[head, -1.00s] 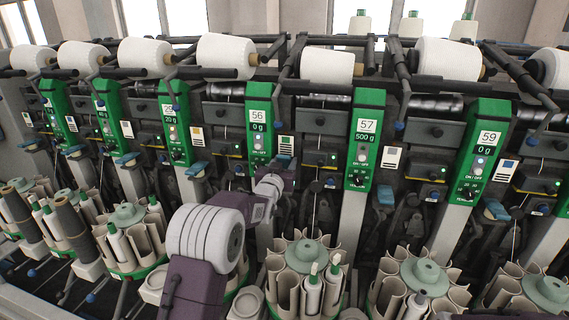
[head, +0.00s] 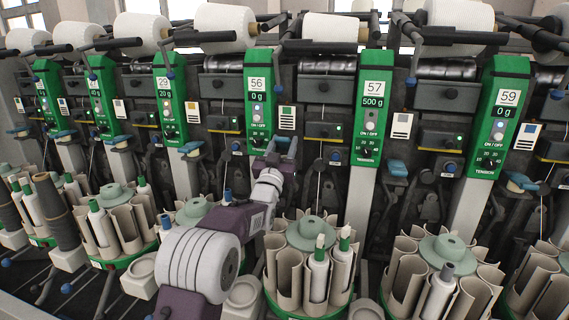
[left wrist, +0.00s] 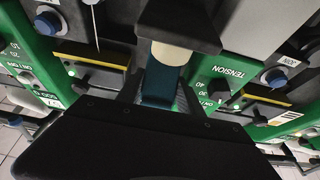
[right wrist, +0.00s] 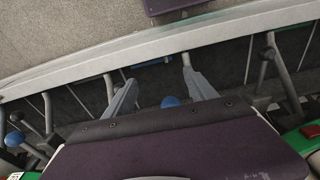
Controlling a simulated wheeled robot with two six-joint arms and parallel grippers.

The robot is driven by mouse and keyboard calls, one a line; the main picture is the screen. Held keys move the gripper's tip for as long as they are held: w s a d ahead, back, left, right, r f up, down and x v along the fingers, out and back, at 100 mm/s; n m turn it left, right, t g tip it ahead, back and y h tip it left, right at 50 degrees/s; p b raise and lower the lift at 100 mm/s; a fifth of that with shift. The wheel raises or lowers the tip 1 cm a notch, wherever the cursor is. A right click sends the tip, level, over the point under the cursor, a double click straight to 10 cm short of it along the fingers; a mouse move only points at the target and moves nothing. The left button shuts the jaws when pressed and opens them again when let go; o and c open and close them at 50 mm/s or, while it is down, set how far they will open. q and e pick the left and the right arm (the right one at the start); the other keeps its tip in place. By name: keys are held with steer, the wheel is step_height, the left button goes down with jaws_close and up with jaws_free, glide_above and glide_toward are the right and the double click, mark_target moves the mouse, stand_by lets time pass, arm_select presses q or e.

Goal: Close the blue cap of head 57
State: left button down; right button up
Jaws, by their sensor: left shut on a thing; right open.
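The green panel of head 57 (head: 372,113) shows 500 g, and the panel of head 56 (head: 257,100) shows 0 g. My left gripper (head: 277,150) is at the lower right edge of panel 56, in the gap left of panel 57. In the left wrist view a blue cap (left wrist: 159,84) sits between my left fingers, below a cream cylinder (left wrist: 171,52). The gripper is shut on this cap, and its fingers hide most of it in the head view. My right gripper (right wrist: 162,95) is open and empty, low over the machine's front rail. It is outside the head view.
Another blue cap (head: 397,168) is at the lower right of panel 57. Round magazines with paper tubes (head: 312,232) stand in front below. White cones (head: 330,27) and dark arms are above. A blue knob (right wrist: 171,101) lies beyond my right fingers.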

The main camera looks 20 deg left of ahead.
arm_select(q)
steer(key=shift+s+f+t+b, duration=0.15)
steer(key=shift+f+t+b, duration=0.3)
steer(key=shift+b, duration=0.4)
steer(key=shift+r, duration=0.2)
arm_select(e)
step_height(320, 180, down, 3)
steer(key=shift+f, duration=0.1)
arm_select(q)
steer(key=c, duration=0.8)
jaws_free()
steer(key=shift+o, duration=0.2)
steer(key=shift+f, duration=0.1)
arm_select(e)
steer(key=shift+f, duration=0.1)
